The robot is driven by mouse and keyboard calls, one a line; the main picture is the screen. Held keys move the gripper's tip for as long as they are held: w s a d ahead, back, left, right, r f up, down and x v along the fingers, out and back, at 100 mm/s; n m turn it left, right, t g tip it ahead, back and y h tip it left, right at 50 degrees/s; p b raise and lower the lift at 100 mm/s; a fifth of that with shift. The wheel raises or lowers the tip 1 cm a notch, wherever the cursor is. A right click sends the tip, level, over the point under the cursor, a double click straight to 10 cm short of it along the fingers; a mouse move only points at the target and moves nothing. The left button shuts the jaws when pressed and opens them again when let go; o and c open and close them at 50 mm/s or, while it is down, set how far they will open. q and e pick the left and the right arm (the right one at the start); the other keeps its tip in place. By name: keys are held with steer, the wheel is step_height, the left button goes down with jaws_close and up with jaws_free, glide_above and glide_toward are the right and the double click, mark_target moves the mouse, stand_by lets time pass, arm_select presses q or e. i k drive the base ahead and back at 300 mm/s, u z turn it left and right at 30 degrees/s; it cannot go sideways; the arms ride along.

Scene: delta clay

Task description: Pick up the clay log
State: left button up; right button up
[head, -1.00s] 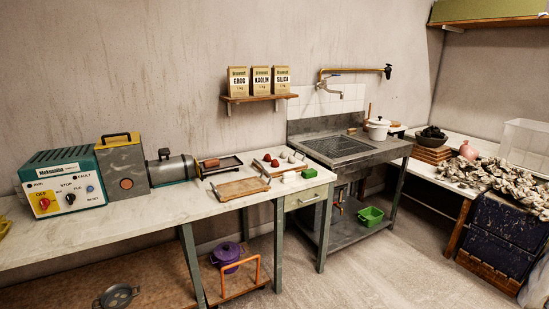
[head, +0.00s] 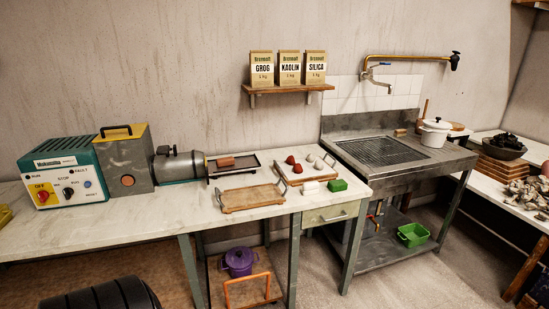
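A short reddish-brown clay log (head: 225,161) lies at the mouth of the grey extruder barrel (head: 178,166), over the near-left end of a dark tray (head: 250,160) on the long white-topped bench (head: 150,214). Neither of my grippers is in view. A dark ribbed shape (head: 100,295) at the bottom left may be part of my arm; no fingers show on it.
A wooden board with handles (head: 252,197) lies in front of the dark tray. Another board (head: 300,176) holds red and pale lumps, beside a white block and a green block (head: 337,185). A sink (head: 385,150) stands right.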

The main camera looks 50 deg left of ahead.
mark_target(228, 160)
steer(key=z, duration=0.15)
steer(key=i, duration=1.3)
steer(key=u, duration=0.45)
steer(key=i, duration=0.8)
steer(key=u, duration=1.35)
steer(key=i, duration=0.65)
steer(key=u, duration=0.75)
